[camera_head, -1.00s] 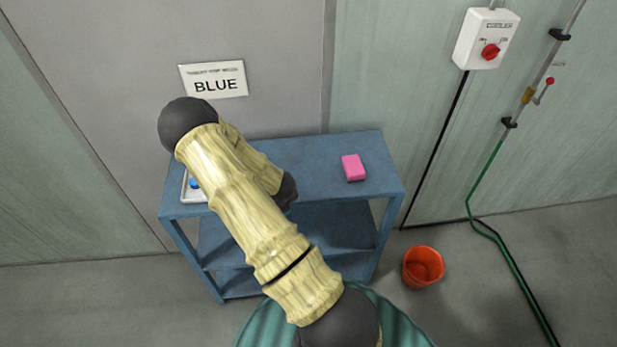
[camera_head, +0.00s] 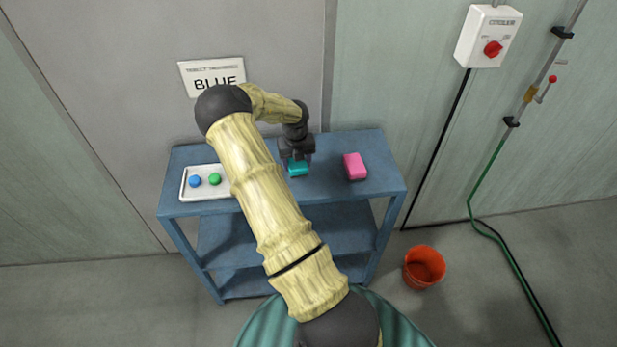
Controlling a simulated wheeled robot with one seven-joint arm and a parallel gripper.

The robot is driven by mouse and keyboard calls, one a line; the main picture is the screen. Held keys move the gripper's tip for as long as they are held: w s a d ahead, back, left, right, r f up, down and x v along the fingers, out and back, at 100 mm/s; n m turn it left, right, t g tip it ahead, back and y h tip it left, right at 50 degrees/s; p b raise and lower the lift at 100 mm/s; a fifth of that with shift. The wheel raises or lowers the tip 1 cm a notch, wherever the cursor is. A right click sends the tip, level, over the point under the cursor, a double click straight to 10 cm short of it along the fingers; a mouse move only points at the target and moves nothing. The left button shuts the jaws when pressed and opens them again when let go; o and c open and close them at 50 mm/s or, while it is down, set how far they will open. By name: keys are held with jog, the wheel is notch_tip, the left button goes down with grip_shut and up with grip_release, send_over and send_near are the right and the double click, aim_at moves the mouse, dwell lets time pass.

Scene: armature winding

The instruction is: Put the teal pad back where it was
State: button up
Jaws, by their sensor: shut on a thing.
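The teal pad (camera_head: 298,169) is at the middle of the blue table's top (camera_head: 325,185), between the white tray and the pink pad. My gripper (camera_head: 297,160) is over it, pointing down, and is shut on it. The fingers partly hide the pad. I cannot tell whether the pad touches the tabletop or hangs just above it.
A pink pad (camera_head: 355,166) lies just right of the teal pad. A white tray (camera_head: 187,194) with a blue ball (camera_head: 195,181) and a green ball (camera_head: 215,179) is at the left. A sign reading BLUE (camera_head: 190,78) hangs behind. An orange bucket (camera_head: 424,266) stands on the floor.

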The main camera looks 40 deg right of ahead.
jog(key=shift+m+g+y, duration=0.3)
jog(key=shift+m, duration=0.2)
jog(key=d+r, duration=0.2)
jog(key=d, duration=0.1)
jog(key=d+r, duration=0.1)
jog(key=shift+s+d, duration=0.2)
jog(key=shift+s, duration=0.05)
jog(key=shift+s+r, duration=0.1)
jog(key=f+p, duration=0.1)
jog(key=f, duration=0.5)
jog(key=shift+d+p, duration=0.2)
jog(key=shift+p, duration=0.15)
jog(key=shift+a, duration=0.15)
